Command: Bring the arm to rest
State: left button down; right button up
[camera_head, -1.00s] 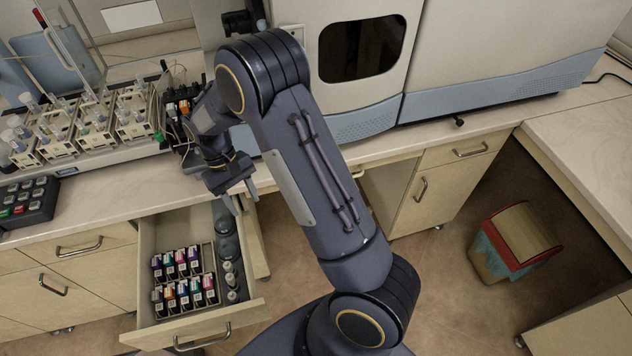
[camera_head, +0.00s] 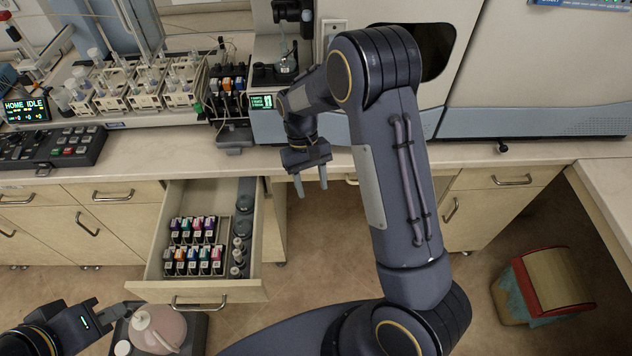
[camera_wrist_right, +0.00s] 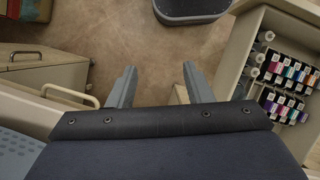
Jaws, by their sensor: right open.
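My right arm (camera_head: 400,180) reaches across the head view from the lower right. Its gripper (camera_head: 312,190) is open and empty, pointing down in front of the counter edge, just right of the open drawer. In the right wrist view the two fingers (camera_wrist_right: 155,85) stand apart with only floor between them.
The open drawer (camera_head: 205,291) holds several coloured cartridges (camera_head: 195,260) and grey bottles. The counter (camera_head: 220,162) carries vial racks, a keypad (camera_head: 50,147) and the spectrometer (camera_head: 540,75). A red-rimmed bin (camera_head: 545,285) stands on the floor at right. Floor right of the drawer is clear.

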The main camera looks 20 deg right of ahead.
dwell(0.4)
jog(key=s+d+r+m+t+y+b, duration=0.1)
jog(key=s+d+r+t+y+b, duration=0.2)
jog(key=s+r, duration=0.7)
jog(key=s+a+r+t+b, duration=0.1)
jog(key=s+a+r+t, duration=0.1)
jog(key=s+t, duration=0.5)
jog(key=shift+s+a+r+m+y, duration=0.3)
jog(key=shift+s+r, duration=0.4)
jog(key=shift+s, duration=1.4)
